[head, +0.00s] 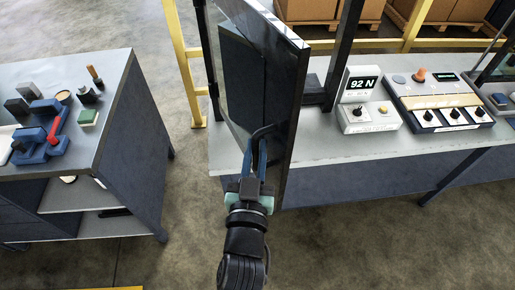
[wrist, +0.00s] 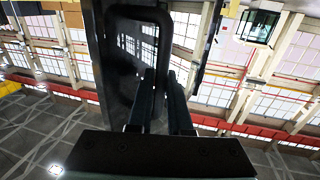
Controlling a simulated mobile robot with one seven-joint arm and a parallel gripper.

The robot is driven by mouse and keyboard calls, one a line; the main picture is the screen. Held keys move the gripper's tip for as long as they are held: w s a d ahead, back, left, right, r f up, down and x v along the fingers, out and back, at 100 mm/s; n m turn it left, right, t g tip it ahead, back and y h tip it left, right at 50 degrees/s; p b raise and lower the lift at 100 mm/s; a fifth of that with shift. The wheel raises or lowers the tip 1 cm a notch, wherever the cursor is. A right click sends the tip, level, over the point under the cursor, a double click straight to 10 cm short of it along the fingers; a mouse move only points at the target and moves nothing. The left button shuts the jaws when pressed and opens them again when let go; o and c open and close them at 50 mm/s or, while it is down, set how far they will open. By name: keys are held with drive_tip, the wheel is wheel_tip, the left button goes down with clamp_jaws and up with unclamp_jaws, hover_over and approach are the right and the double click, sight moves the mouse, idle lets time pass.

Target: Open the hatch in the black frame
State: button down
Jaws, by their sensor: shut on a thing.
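The hatch (head: 285,100) is a tall dark glossy panel, swung out from the black frame (head: 345,55) towards me and seen at a steep angle. The frame stands on the grey bench, partly hidden behind the panel. My gripper (head: 257,145) is at the hatch's lower part, its blue fingers shut on the black handle (head: 263,131). In the wrist view, the looped handle (wrist: 140,13) runs up the dark panel, and my fingers (wrist: 162,80) reach up to its lower part. The exact contact is partly hidden by the fingers.
The grey bench (head: 400,150) carries a display box (head: 371,115) reading "92 N" and a control panel (head: 440,103) to the right. A dark cabinet (head: 115,80) with small parts stands at left. Yellow rails (head: 185,60) stand behind. Floor is clear between cabinet and bench.

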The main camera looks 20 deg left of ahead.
drive_tip(key=c, duration=0.8)
unclamp_jaws()
drive_tip(key=shift+w+a, duration=0.1)
drive_tip(key=shift+c, duration=0.2)
drive_tip(key=shift+s+d+f+b, duration=0.2)
drive_tip(key=shift+s+b, duration=0.1)
drive_tip(key=shift+s, duration=0.25)
drive_tip(key=b+v, duration=0.4)
drive_tip(key=v, duration=0.8)
drive_tip(key=shift+r, duration=0.2)
drive_tip(key=shift+w, duration=0.1)
